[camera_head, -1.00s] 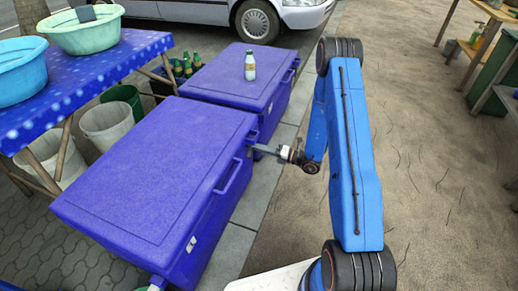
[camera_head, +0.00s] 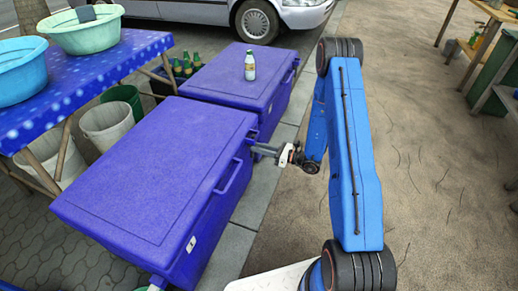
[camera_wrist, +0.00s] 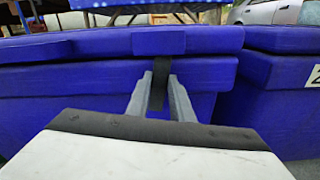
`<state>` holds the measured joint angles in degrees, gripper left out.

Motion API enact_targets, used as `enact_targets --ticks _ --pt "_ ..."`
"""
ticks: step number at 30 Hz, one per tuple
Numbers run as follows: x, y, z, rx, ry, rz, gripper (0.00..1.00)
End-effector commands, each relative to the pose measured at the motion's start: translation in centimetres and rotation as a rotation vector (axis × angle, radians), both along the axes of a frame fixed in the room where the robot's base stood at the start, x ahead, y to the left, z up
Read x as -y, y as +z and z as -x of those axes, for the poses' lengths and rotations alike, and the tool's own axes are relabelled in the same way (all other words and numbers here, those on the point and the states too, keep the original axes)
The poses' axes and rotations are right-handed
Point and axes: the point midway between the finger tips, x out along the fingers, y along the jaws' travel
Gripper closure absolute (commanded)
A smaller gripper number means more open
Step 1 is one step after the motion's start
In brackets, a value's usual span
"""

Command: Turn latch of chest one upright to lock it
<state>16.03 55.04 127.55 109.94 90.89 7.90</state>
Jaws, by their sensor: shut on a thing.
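Chest one (camera_head: 150,165) is the nearer blue chest, with its lid closed. It fills the middle of the wrist view (camera_wrist: 90,95). My gripper (camera_head: 254,148) reaches its front side near the far corner. In the wrist view my gripper (camera_wrist: 160,82) has one grey finger on each side of a dark latch (camera_wrist: 160,72). The latch stands about upright against the chest front, just below a block on the lid edge, and my gripper is shut on it. The fingers hide part of the latch. The head view hardly shows the latch.
A second blue chest (camera_head: 225,75) stands just beyond, with a bottle (camera_head: 250,65) on its lid. A table (camera_head: 90,75) with basins and buckets is on the left. A silver car (camera_head: 210,10) is behind. Open ground lies to the right.

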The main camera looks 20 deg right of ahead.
Motion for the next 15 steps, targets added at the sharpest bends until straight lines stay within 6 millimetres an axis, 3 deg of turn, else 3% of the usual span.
enact_targets --ticks 15 --pt "0.09 -0.09 0.08 0.150 -0.002 0.112 1.00"
